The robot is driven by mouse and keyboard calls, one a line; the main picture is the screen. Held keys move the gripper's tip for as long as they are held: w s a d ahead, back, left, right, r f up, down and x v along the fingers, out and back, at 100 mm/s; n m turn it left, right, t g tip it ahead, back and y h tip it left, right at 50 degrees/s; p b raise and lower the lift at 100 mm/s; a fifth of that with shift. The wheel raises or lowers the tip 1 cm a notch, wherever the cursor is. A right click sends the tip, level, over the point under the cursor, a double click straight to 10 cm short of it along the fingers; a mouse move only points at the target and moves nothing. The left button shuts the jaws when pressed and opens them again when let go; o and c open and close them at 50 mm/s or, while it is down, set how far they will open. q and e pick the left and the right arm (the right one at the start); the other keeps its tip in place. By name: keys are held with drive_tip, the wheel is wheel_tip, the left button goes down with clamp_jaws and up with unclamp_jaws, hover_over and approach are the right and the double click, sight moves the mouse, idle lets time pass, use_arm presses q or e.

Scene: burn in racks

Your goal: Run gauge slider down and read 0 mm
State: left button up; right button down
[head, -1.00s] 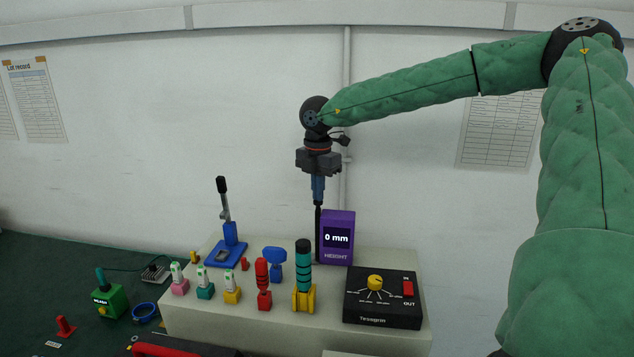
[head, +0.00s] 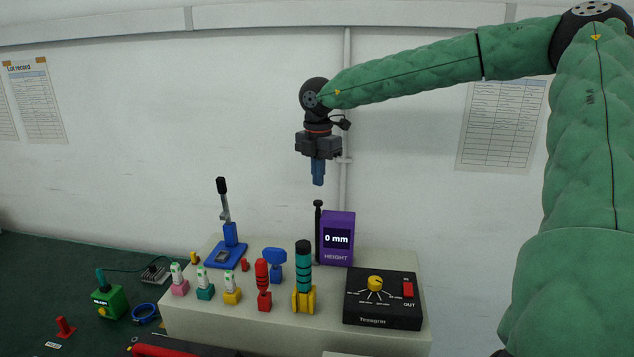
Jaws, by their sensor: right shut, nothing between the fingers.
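The height gauge (head: 337,252) is a purple box near the back of the pale bench block. Its dark screen (head: 337,238) reads 0 mm. A thin dark post with a knob on top (head: 318,205) stands upright at the gauge's left side. My right gripper (head: 318,183) points straight down above the post. Its blue fingers are shut, empty and apart from the knob, with a small gap of wall showing between. My left gripper is not in view.
A black Tesegros box (head: 383,318) with a yellow dial stands to the right of the gauge. A teal-ringed cylinder in a yellow base (head: 303,295), a red piece (head: 263,290) and a blue piece (head: 275,265) stand left of it. A blue lever press (head: 228,252) is further left.

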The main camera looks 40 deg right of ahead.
drive_tip(key=shift+r+p, duration=0.3)
drive_tip(key=shift+r, duration=2.45)
